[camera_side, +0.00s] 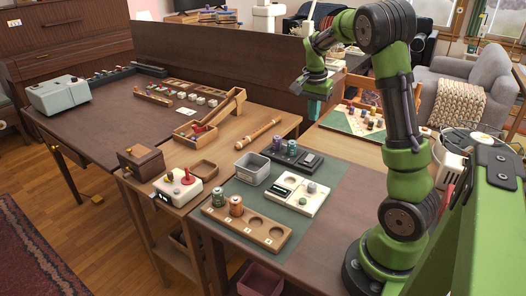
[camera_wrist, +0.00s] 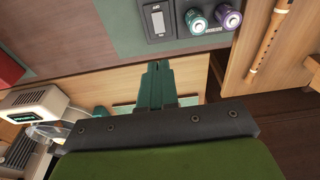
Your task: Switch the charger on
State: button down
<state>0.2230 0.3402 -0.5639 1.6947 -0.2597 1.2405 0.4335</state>
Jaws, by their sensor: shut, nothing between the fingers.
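A dark box (camera_side: 293,155) with a purple and a green cylinder standing in it lies at the back of the green mat (camera_side: 330,190); it looks like the charger, though I see no readable name. Its switch panel (camera_wrist: 157,20) shows at the top of the wrist view, beside the green cylinder (camera_wrist: 196,22) and purple cylinder (camera_wrist: 228,16). I cannot tell the switch position. My gripper (camera_side: 314,112) is shut and empty, raised above and behind the box, apart from it. Its teal fingers (camera_wrist: 157,72) show in the wrist view.
On the mat stand a pale device (camera_side: 286,186) with a grey cylinder, a grey bin (camera_side: 251,170) and a wooden holder (camera_side: 262,232) with two cylinders. A wooden flute (camera_side: 257,133) lies to the left. A game board (camera_side: 345,124) with pieces stands behind.

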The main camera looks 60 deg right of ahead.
aim_at(312, 155)
jog(key=f, duration=0.4)
jog(key=d+f, duration=0.1)
jog(key=f, duration=0.9)
jog(key=shift+d, duration=0.3)
jog(key=shift+f, duration=0.1)
